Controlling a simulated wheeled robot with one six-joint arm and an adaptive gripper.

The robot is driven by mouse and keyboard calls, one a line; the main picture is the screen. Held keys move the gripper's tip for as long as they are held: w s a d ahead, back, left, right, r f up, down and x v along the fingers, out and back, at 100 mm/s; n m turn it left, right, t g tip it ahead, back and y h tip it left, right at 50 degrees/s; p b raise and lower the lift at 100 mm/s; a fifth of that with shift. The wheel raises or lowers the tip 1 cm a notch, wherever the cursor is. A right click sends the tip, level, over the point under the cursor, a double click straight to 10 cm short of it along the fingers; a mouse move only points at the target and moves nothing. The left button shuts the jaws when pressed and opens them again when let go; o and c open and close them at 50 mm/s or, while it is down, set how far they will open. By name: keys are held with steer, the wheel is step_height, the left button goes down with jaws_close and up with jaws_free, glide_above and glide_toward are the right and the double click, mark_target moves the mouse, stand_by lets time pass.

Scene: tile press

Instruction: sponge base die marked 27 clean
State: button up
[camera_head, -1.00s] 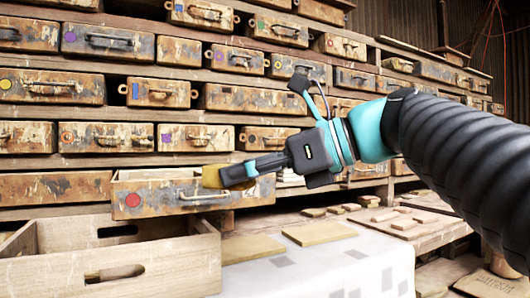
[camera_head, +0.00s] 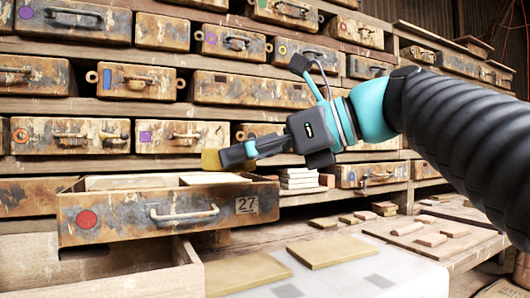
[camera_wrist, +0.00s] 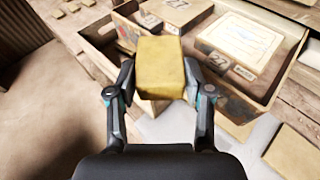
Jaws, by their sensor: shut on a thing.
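My gripper (camera_head: 230,156) is shut on a yellow sponge (camera_head: 211,160), held above the open drawer marked 27 (camera_head: 120,212). The wrist view shows the sponge (camera_wrist: 160,68) between both fingers, apart from the drawer's contents. The drawer has a red dot, a handle and a 27 label. Two pale-topped blocks lie inside, side by side. In the wrist view, the right block (camera_wrist: 238,42) has a pale face with faint marks, and a 27 shows near its lower edge. The left block (camera_wrist: 172,10) is partly hidden by the sponge. I cannot tell which is the base die.
A wooden crate (camera_head: 95,285) stands below the drawer at the left. Flat yellowish tiles (camera_head: 330,250) lie on a pale covered table at the front. Shelves of worn, closed drawers fill the back. Small tiles (camera_head: 430,239) lie on a wooden bench at the right.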

steer(key=shift+w+a, duration=0.1)
steer(key=shift+w, duration=0.55)
steer(key=p, duration=0.1)
glide_above(219, 181)
steer(key=s+d, duration=0.1)
steer(key=s, duration=0.2)
steer(key=shift+w+f, duration=0.15)
steer(key=shift+w, duration=0.1)
steer(key=shift+w+f, duration=0.2)
steer(key=shift+f, duration=0.1)
steer(key=shift+f+b, duration=0.6)
steer(key=shift+f, duration=0.25)
steer(key=shift+f, duration=0.45)
steer(key=shift+r+p, duration=0.1)
steer(key=shift+p, duration=0.3)
steer(key=shift+w+a+r+p, duration=0.1)
steer(key=shift+w+a+p, duration=0.15)
steer(key=shift+w+p, duration=0.2)
steer(key=shift+w+a, duration=0.15)
steer(key=shift+w, duration=0.05)
